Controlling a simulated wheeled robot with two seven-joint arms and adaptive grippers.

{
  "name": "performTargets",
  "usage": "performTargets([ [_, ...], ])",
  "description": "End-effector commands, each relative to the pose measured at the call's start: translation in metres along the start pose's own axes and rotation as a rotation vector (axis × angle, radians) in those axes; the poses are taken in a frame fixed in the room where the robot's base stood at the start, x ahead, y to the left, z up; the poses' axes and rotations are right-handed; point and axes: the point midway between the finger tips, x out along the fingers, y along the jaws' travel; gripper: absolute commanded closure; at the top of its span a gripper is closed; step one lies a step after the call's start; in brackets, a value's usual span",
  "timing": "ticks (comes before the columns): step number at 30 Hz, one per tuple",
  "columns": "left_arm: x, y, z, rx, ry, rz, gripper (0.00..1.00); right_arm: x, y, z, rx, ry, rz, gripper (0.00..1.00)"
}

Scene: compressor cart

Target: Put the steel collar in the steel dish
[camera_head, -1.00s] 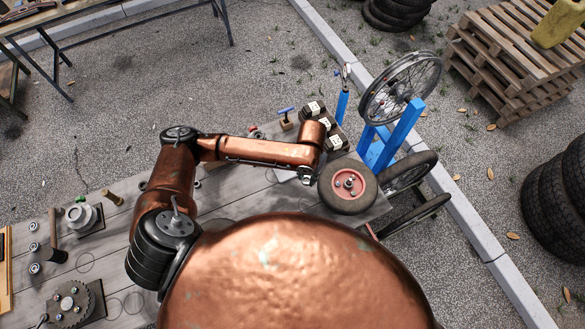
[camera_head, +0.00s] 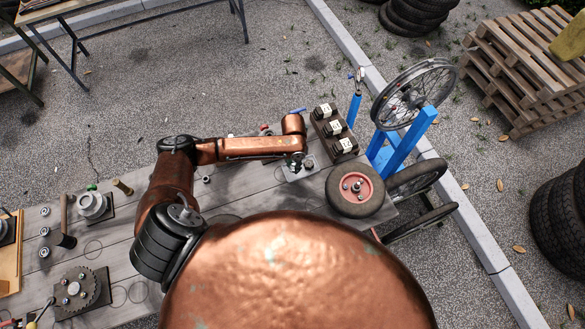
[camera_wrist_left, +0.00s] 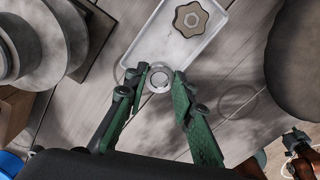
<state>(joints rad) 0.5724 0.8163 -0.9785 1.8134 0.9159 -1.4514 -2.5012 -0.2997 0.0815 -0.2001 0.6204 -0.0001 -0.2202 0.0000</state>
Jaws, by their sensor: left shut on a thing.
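The steel collar (camera_wrist_left: 159,80), a small pale ring, is between the fingertips of my left gripper (camera_wrist_left: 157,78) in the left wrist view. The gripper is shut on it. The steel dish (camera_wrist_left: 153,45) is a pale rectangular tray just beyond the fingers. The collar overlaps the dish's near end in this view; its height above it I cannot tell. A dark star-shaped knob (camera_wrist_left: 191,19) lies at the dish's far end. In the head view my left gripper (camera_head: 297,165) is at the dish (camera_head: 292,175), which it partly hides. My right gripper is not seen.
A red-hubbed wheel (camera_head: 356,190) lies right of the dish. A dark block with white-topped parts (camera_head: 335,129) stands behind it, and a blue stand (camera_head: 400,142) further right. A flanged part (camera_head: 92,205) and a toothed gear (camera_head: 75,290) sit on the bench's left.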

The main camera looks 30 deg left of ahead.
Motion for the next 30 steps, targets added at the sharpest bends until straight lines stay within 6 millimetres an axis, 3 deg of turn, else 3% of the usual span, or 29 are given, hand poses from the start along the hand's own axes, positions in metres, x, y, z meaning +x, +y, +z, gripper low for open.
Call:
performTargets([
  [5,0.015,0.011,0.0,-0.003,0.002,-0.001,1.0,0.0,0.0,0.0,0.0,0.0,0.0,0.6],
  [11,0.04,0.009,0.001,-0.001,0.001,-0.001,1.0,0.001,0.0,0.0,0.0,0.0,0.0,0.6],
  [23,0.045,0.009,0.001,0.0,0.001,0.0,1.0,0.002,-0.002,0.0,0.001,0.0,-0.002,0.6],
  [24,0.045,0.009,0.001,0.0,0.001,0.0,0.75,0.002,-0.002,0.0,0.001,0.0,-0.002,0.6],
  [30,0.045,0.009,0.001,0.0,0.001,0.0,0.69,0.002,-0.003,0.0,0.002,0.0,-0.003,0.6],
])
